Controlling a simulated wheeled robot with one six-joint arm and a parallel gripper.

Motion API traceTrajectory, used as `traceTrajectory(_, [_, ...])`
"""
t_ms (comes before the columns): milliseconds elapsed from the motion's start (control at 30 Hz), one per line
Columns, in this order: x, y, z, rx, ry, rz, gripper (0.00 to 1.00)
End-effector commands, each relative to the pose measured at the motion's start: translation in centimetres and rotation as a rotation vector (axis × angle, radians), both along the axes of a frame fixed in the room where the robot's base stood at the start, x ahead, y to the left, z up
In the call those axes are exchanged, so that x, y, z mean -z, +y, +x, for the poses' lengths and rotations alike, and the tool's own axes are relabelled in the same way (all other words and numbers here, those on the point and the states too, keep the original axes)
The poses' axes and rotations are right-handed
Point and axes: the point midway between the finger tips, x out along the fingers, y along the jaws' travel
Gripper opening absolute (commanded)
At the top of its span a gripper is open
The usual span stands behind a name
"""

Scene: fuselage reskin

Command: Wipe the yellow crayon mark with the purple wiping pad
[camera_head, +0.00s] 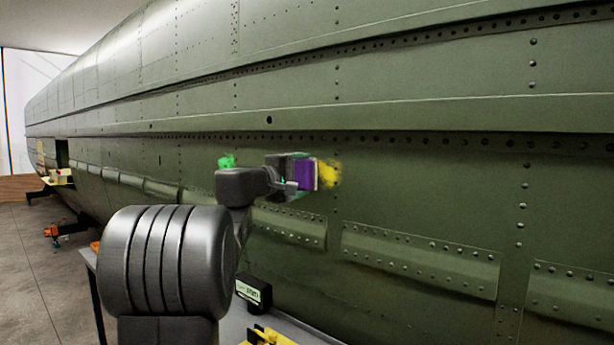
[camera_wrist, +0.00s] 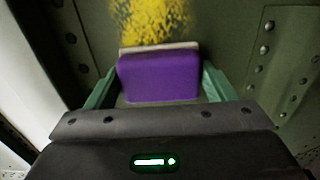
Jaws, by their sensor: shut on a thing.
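The yellow crayon mark (camera_head: 328,174) is a patch on the green fuselage skin, just right of my gripper in the head view. It also shows at the top of the wrist view (camera_wrist: 152,22), above the pad. The purple wiping pad (camera_head: 306,174) has a pale edge facing the skin. My gripper (camera_head: 296,178) is shut on it, with green fingers on both sides of the pad (camera_wrist: 160,78) in the wrist view. The pad is at the near edge of the mark and covers part of it. I cannot tell whether it touches the skin.
A green mark (camera_head: 227,161) is on the skin left of my gripper. Riveted raised panels (camera_head: 420,262) run below. A grey table (camera_head: 235,325) with a small dark box (camera_head: 254,291) and yellow items (camera_head: 265,336) stands beneath. The skin to the right is clear.

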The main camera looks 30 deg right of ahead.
Motion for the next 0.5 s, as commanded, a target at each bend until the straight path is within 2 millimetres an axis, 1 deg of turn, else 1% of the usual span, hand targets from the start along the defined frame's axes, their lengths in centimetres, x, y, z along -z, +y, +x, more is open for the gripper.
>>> traceTrajectory(100, [-0.1,-0.1,0.2,0.0,-0.001,-0.001,0.59])
traceTrajectory(233, [-0.2,-0.2,-0.1,0.001,-0.001,-0.001,0.59])
traceTrajectory(500, [0.0,-1.0,-2.2,0.003,-0.001,-0.001,0.59])
